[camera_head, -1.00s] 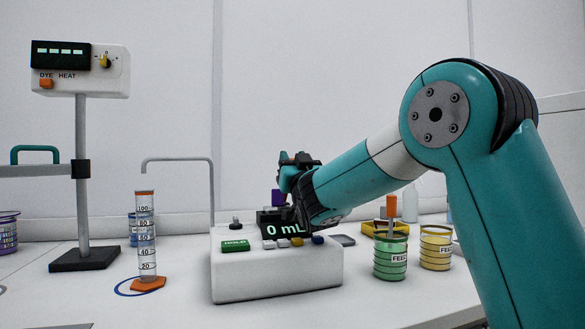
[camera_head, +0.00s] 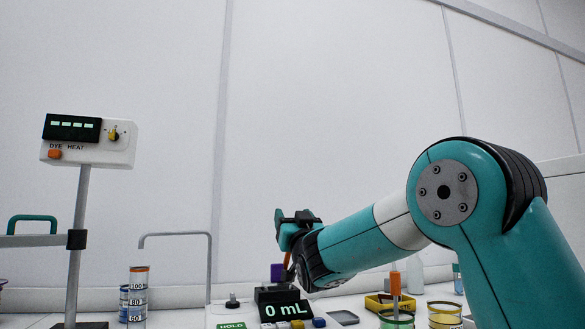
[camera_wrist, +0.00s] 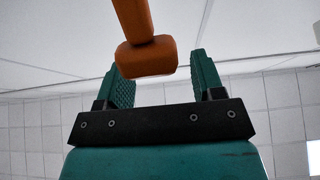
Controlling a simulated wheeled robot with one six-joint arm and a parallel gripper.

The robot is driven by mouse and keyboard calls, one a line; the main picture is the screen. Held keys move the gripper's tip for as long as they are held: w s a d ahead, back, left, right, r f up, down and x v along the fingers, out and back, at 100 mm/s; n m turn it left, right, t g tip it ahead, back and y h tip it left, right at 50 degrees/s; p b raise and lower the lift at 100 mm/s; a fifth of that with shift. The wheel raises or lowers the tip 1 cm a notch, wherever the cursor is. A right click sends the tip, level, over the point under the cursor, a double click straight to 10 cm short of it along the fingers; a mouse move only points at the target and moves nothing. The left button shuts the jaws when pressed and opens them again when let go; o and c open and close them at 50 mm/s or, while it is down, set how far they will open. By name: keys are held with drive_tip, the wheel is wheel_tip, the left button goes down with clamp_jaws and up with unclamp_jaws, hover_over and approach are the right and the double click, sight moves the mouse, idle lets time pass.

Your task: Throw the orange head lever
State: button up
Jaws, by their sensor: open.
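In the wrist view an orange lever (camera_wrist: 138,22) comes down from the top edge and ends in a blocky orange head (camera_wrist: 147,57). The head shows between the two fingertips of my gripper (camera_wrist: 158,66), with a gap to the right finger; I cannot tell its depth or whether it touches the left finger. My gripper is open. In the head view my gripper (camera_head: 296,217) is above the white box with the 0 mL display (camera_head: 286,310). A thin orange piece (camera_head: 287,264) shows just beside my wrist there, partly hidden.
A post-mounted DYE HEAT panel (camera_head: 90,141) stands at left, beside a graduated cylinder (camera_head: 137,290) and a bent grey pipe (camera_head: 178,235). Green (camera_head: 396,319) and yellow (camera_head: 444,313) cups and a yellow tray (camera_head: 378,302) are at right. The wall behind is bare.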

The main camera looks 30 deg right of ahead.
wheel_tip(320, 180, up, 16)
drive_tip(key=p, duration=0.2)
drive_tip(key=shift+r+p, duration=0.25)
drive_tip(key=shift+p, duration=0.05)
